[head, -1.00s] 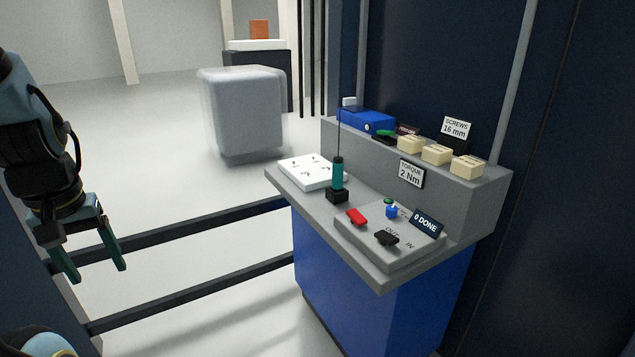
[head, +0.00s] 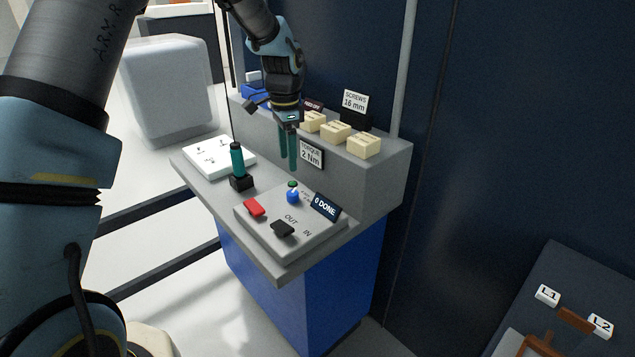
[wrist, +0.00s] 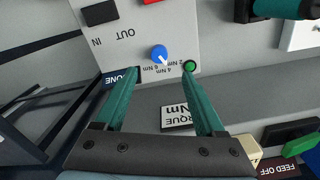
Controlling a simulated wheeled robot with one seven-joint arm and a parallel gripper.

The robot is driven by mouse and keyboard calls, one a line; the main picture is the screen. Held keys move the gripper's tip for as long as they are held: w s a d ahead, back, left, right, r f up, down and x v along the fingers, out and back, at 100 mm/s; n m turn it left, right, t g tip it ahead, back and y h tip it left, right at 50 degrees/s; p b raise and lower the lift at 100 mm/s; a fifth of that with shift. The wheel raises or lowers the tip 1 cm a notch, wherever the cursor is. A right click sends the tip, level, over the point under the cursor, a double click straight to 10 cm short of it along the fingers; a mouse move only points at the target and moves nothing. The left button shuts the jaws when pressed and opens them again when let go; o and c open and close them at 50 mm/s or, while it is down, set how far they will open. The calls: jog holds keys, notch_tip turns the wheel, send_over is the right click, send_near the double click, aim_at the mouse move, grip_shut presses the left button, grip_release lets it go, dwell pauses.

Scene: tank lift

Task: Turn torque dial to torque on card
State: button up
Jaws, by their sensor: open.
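The blue torque dial (head: 293,196) sits on the sloped grey panel of the bench; it also shows in the wrist view (wrist: 159,54). Its white pointer is near the 4 Nm and 2 Nm marks; the exact setting I cannot tell. The torque card (head: 312,153) reads 2 Nm and stands on the front of the raised ledge. My gripper (head: 288,165) is open and empty, above and behind the dial. In the wrist view, its two green fingers (wrist: 160,95) are spread, with the dial beyond and between their tips.
A green button (wrist: 190,66) is next to the dial. A red switch (head: 254,207), a black switch (head: 282,229) and a "0 DONE" sign (head: 325,206) share the panel. A teal screwdriver (head: 237,160) stands in a black holder. Cream boxes (head: 336,132) line the ledge.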

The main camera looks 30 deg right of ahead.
aim_at(292, 193)
jog(key=f+p, duration=0.1)
jog(key=f, duration=0.2)
jog(key=f+p, duration=0.1)
jog(key=f, duration=0.3)
jog(key=f+p, duration=0.1)
jog(key=f, duration=0.2)
jog(key=shift+s+d+f, duration=0.1)
jog(key=shift+d+f, duration=0.2)
jog(key=shift+f, duration=0.1)
grip_shut()
